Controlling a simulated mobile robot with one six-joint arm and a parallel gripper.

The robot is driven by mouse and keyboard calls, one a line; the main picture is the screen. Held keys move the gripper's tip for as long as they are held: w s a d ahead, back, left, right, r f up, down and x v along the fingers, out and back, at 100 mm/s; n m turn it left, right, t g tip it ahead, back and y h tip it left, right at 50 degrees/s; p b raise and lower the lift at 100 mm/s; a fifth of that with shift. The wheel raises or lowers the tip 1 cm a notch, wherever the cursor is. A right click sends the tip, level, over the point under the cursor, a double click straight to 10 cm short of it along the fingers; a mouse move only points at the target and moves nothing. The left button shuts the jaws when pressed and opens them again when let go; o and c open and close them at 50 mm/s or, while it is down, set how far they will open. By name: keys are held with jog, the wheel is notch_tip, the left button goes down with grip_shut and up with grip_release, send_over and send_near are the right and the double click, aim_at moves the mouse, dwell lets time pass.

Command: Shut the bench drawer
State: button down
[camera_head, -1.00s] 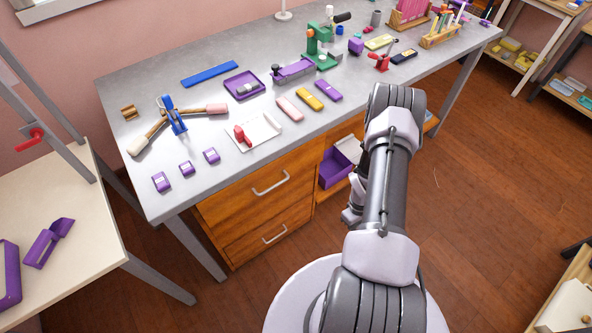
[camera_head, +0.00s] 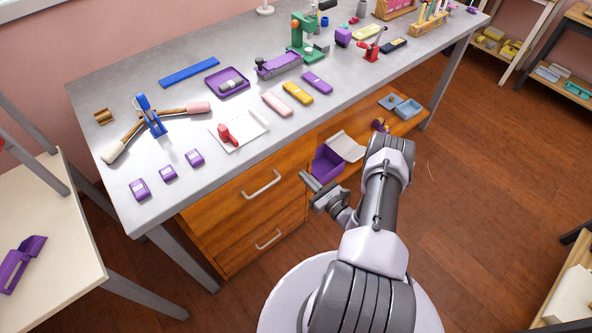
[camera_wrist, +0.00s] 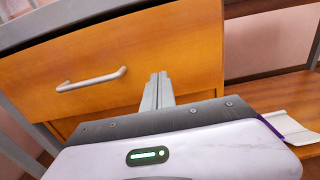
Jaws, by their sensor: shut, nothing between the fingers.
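The bench (camera_head: 105,100) has two wooden drawers under its left part, each with a pale bar handle. The upper drawer (camera_head: 225,200) seems to stand slightly proud of the lower drawer (camera_head: 240,258); how far it is out I cannot tell. My gripper (camera_head: 304,178) is shut and empty, beside the right end of the upper drawer front. In the wrist view, my closed fingertips (camera_wrist: 158,76) point at the upper drawer front (camera_wrist: 185,50), right of its handle (camera_wrist: 92,80). Whether they touch the wood is unclear.
A purple bin (camera_head: 326,163) and a blue tray (camera_head: 408,108) sit on the low shelf right of the drawers. Tools and small purple items lie on the bench top. A pale table (camera_head: 60,240) stands at left.

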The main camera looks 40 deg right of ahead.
aim_at(291, 163)
jog(key=w+b, duration=0.1)
jog(key=w, duration=0.4)
jog(key=shift+a, duration=0.1)
jog(key=w+b, duration=0.2)
jog(key=w, duration=0.2)
jog(key=shift+f, duration=0.1)
jog(key=shift+s, duration=0.1)
